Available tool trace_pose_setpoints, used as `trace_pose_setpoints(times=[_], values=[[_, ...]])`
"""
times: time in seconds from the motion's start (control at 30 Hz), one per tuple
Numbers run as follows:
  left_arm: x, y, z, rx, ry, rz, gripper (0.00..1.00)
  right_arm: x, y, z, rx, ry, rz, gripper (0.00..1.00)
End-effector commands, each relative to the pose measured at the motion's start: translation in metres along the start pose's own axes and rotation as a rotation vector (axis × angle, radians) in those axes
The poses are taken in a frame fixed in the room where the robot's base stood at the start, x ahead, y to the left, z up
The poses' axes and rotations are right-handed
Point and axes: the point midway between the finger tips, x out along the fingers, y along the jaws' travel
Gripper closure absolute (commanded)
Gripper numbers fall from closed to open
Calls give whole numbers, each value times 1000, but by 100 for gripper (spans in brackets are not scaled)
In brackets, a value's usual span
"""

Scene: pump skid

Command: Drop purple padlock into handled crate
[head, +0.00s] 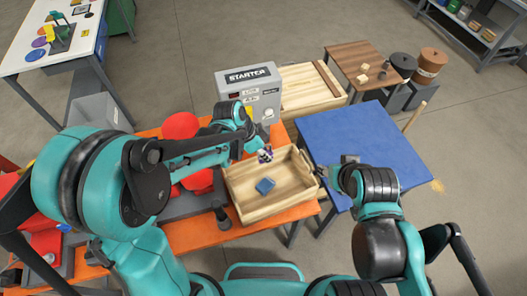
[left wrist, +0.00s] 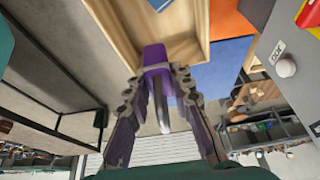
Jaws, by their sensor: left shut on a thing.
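The purple padlock (head: 265,155) is held in my left gripper (head: 258,146), above the far side of the handled crate. The left wrist view shows the purple padlock body (left wrist: 156,58) and its grey shackle between the two fingers (left wrist: 158,82), which are closed on it. The handled crate (head: 290,172) is a pale wooden open box on the orange table. A blue object (head: 265,186) lies inside it. The crate's wooden wall also shows in the left wrist view (left wrist: 192,20). My right gripper (head: 333,172) is by the crate's right end; its fingers are too small to read.
A grey starter box (head: 248,98) stands behind the crate. Red round parts (head: 181,126) are left of it, partly behind my left arm. A blue-topped table (head: 375,145) is on the right.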

Motion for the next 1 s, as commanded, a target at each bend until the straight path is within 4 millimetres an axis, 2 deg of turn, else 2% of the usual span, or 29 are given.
trace_pose_setpoints(times=[0.17,0.6,0.93,0.97,1.0], values=[[8,0,3,0,0,0,100,6,0,4,0,0,0,60],[53,0,22,-1,0,0,100,34,0,24,0,0,0,60],[55,0,23,-1,0,0,100,34,0,25,0,0,0,60],[55,0,23,-1,0,0,70,34,0,25,0,0,0,60],[55,0,23,-1,0,0,60,34,0,25,0,0,0,60]])
